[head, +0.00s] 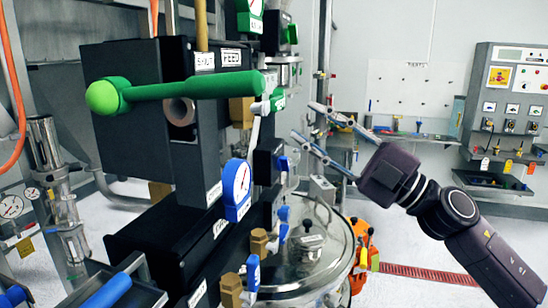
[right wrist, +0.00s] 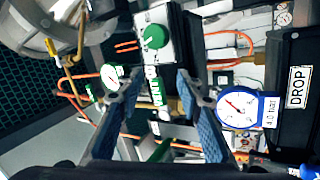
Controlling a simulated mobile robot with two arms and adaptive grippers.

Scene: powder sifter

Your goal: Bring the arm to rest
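My right arm comes in from the lower right in the head view. Its gripper (head: 308,122) is raised, with the two fingers spread apart and nothing between them. The fingers point left toward the black machine (head: 130,62) with its long green lever (head: 180,90), apparently above the round steel lid (head: 300,255). In the right wrist view the open gripper (right wrist: 157,84) shows blue finger pads, with a green knob (right wrist: 154,37) on a white panel beyond the tips. I do not make out my left gripper in either view.
A blue dial gauge (head: 237,188) is on the machine's front, and one also shows in the right wrist view (right wrist: 240,108). An orange object (head: 362,245) stands beside the vessel. A control panel (head: 510,90) stands at back right. The floor between them looks open.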

